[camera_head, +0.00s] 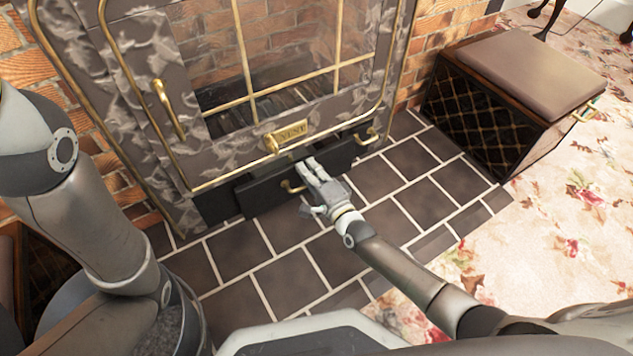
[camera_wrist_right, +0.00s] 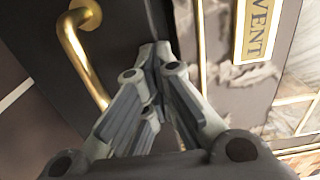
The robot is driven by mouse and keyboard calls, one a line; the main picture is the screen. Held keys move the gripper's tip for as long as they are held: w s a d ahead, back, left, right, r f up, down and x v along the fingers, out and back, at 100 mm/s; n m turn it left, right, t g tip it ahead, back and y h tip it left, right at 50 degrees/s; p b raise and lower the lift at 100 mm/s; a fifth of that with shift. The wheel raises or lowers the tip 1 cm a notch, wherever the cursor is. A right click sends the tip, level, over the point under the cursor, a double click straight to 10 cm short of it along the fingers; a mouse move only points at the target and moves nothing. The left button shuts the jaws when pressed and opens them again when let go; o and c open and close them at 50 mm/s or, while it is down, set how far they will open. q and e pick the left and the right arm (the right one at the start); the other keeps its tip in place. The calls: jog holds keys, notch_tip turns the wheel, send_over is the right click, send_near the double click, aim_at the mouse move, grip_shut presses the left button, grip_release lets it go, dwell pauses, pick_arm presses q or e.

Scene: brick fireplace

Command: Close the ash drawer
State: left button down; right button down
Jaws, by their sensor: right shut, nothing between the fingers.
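The ash drawer (camera_head: 262,195) is the dark, low panel under the fireplace door. Its front seems to stand a little out from the dark base, but how far is hard to tell. A brass handle (camera_head: 290,186) is on its left part; a brass handle also shows in the right wrist view (camera_wrist_right: 78,50). Another brass handle (camera_head: 367,137) is farther right. My right gripper (camera_head: 308,166) is shut and empty, its fingertips at the drawer front just right of the left handle. Contact cannot be told. The fingertips (camera_wrist_right: 154,52) hide part of the front. My left gripper is out of view.
The marbled fireplace door has brass trim, a door handle (camera_head: 168,108) and a VENT plate (camera_head: 287,135) just above the drawer. Dark floor tiles (camera_head: 290,285) in front are clear. A cushioned box (camera_head: 490,115) stands to the right, beside a floral carpet (camera_head: 580,190).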

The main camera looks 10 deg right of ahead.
aim_at(304, 162)
jog(key=b+x, duration=0.1)
jog(key=x, duration=0.2)
jog(key=shift+w+r, duration=0.15)
jog(key=shift+w, duration=0.05)
dwell(0.4)
